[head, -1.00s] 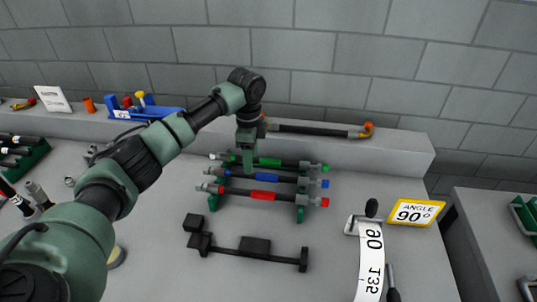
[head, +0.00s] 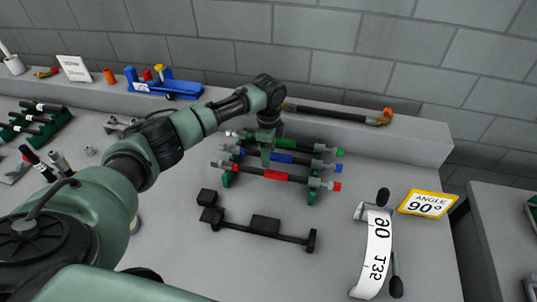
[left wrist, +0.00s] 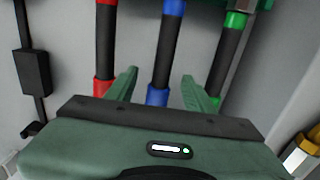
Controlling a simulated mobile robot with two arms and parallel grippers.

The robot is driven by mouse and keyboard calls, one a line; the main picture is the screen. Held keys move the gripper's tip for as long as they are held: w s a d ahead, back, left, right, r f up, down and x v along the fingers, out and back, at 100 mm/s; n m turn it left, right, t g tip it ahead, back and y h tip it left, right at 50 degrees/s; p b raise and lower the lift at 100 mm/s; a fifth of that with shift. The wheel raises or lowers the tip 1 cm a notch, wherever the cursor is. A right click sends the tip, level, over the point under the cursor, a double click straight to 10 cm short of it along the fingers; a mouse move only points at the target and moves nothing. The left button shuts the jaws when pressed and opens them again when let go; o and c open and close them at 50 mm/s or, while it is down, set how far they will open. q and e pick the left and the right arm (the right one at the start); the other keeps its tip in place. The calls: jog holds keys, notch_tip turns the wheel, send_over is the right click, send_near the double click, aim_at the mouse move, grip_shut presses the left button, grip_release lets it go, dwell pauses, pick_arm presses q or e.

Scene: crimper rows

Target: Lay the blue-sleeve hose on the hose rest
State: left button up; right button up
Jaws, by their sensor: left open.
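The blue-sleeve hose (head: 282,158) is the middle of three dark hoses on a green rack (head: 311,196), with a blue sleeve and blue end cap. My left gripper (head: 265,162) is open and low over the rack, left of the blue sleeve. In the left wrist view the blue-sleeve hose (left wrist: 166,55) runs between the open fingers of my left gripper (left wrist: 160,92); contact cannot be told. A black bar with blocks and an upright end, apparently the hose rest (head: 267,224), lies empty in front of the rack. My right gripper is not seen.
The red-sleeve hose (head: 262,175) and green-sleeve hose (head: 300,145) lie close on either side. Another hose (head: 335,113) lies on the rear ledge. An angle sign (head: 428,203) and a lever with a scale strip (head: 377,250) stand right. Bench around the black bar is clear.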

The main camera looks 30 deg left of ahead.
pick_arm(q)
grip_shut()
jog(key=shift+w+r, duration=0.1)
jog(key=shift+r, duration=0.05)
dwell(1.2)
